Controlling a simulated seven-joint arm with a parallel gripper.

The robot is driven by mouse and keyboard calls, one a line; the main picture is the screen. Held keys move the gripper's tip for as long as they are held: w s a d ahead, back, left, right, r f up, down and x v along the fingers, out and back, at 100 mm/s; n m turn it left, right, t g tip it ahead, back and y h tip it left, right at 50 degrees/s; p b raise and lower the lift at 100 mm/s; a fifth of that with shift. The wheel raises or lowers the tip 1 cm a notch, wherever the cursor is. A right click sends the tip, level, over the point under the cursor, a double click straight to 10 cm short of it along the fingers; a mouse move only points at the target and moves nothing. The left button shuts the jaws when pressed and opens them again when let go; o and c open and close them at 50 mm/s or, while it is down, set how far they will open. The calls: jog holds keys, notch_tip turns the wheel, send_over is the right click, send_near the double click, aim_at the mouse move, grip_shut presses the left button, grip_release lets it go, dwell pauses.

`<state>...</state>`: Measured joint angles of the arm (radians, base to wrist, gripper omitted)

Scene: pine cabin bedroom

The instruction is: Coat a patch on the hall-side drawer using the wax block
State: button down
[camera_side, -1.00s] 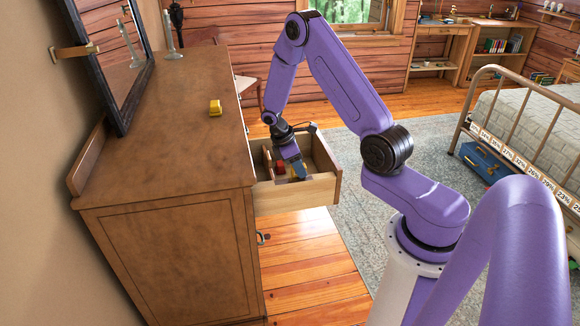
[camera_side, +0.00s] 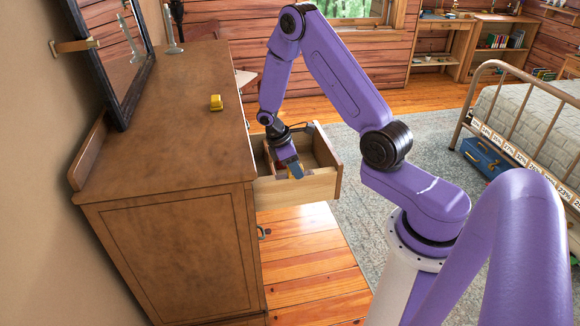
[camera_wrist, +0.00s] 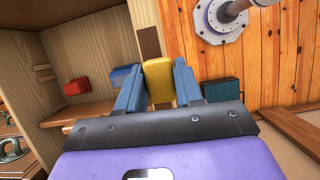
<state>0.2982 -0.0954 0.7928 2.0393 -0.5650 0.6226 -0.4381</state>
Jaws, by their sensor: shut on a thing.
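My gripper (camera_wrist: 158,86) has blue fingers shut on a yellow block, the wax block (camera_wrist: 159,84), in the wrist view. In the side view my gripper (camera_side: 296,171) is at the near side wall of the open drawer (camera_side: 300,191), tilted downward; the wax block cannot be made out there. In the wrist view, the drawer's pale wood (camera_wrist: 98,45) lies beyond the fingers. A darker brown patch (camera_wrist: 149,42) shows on the wood just past the block. I cannot tell whether the block touches it.
A red object (camera_wrist: 76,86) and a blue object (camera_wrist: 121,77) show by the drawer in the wrist view. The brown dresser (camera_side: 165,140) stands left of the drawer, with a small yellow object (camera_side: 216,102) on top. Wooden floor (camera_side: 300,240) is clear below.

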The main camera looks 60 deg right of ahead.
jog(key=shift+s+d, duration=0.65)
jog(key=shift+s+a, duration=0.4)
jog(key=shift+s, duration=0.1)
jog(key=shift+w+a, duration=1.3)
jog(key=shift+a, duration=0.35)
jog(key=shift+s+a+f, duration=0.1)
jog(key=shift+s+a, duration=0.15)
jog(key=shift+s, duration=0.05)
notch_tip(320, 180, up, 8)
send_over(290, 173)
jog(key=s+d, duration=0.2)
jog(key=s, duration=0.2)
jog(key=shift+w+a, duration=0.1)
jog(key=shift+a, duration=0.05)
